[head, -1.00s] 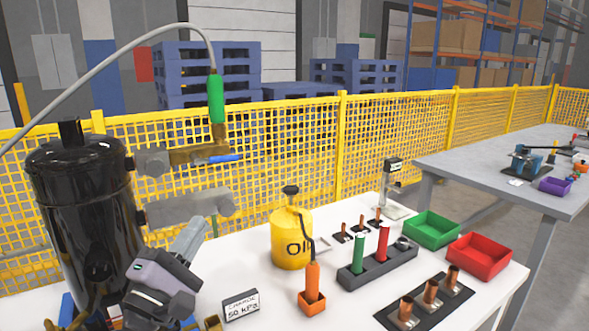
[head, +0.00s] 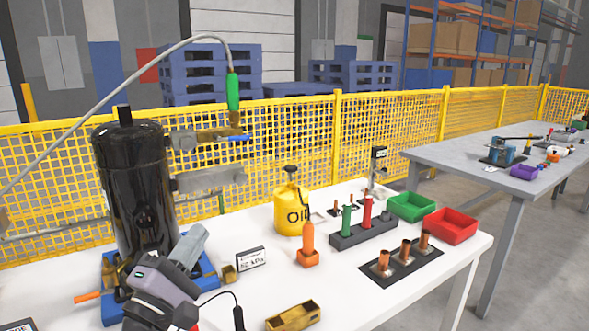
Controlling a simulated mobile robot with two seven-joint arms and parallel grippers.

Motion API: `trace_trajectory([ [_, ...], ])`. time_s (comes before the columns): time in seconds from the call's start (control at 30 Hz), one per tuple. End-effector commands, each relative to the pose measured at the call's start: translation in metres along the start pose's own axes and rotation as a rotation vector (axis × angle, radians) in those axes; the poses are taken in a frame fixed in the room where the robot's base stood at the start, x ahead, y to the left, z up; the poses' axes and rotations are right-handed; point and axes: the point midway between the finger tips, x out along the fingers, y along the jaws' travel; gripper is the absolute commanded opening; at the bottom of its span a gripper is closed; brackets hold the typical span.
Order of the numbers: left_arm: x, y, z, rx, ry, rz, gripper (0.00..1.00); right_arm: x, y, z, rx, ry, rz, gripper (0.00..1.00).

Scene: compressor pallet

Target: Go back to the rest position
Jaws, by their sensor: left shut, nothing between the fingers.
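My left gripper (head: 190,245) shows at the lower left in the head view, in front of the black compressor (head: 135,185). Its fingers are shut with nothing between them, and it appears apart from the compressor, though the depth is hard to judge. My right gripper is out of view. The compressor stands upright in a blue base (head: 205,270) on the white table (head: 400,290). A grey hose with a green fitting (head: 233,92) arches over to the brass valve with a blue lever (head: 238,138).
A yellow oil can (head: 288,208), an orange tool (head: 308,245), a dark rack (head: 362,234), a green bin (head: 411,206) and a red bin (head: 451,226) stand to the right. A brass-coloured tray (head: 293,316) lies at the front. A yellow mesh fence (head: 290,135) runs behind.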

Motion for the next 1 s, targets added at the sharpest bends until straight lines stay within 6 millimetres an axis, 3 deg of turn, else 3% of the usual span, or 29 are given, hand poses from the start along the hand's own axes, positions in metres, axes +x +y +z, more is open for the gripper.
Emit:
trace_trajectory([
  [0.03, -0.016, -0.024, -0.004, 0.092, 0.021, -0.075, 0.0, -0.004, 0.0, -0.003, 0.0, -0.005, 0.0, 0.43],
  [0.27, -0.093, -0.104, -0.013, 0.573, 0.014, -0.374, 0.0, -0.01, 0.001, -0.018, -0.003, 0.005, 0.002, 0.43],
  [0.5, -0.217, -0.176, -0.014, 1.134, -0.19, -0.755, 0.0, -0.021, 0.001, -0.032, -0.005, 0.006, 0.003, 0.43],
  [0.6, -0.269, -0.192, -0.011, 1.329, -0.325, -0.885, 0.0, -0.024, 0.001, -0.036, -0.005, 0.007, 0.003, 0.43],
  [0.73, -0.318, -0.202, -0.007, 1.506, -0.482, -0.993, 0.0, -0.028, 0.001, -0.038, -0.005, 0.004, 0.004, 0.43],
  [0.83, -0.339, -0.204, -0.005, 1.58, -0.559, -1.034, 0.0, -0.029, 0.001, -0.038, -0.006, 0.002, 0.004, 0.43],
  [1.0, -0.347, -0.206, -0.005, 1.616, -0.595, -1.049, 0.0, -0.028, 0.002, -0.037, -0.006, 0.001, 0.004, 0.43],
])
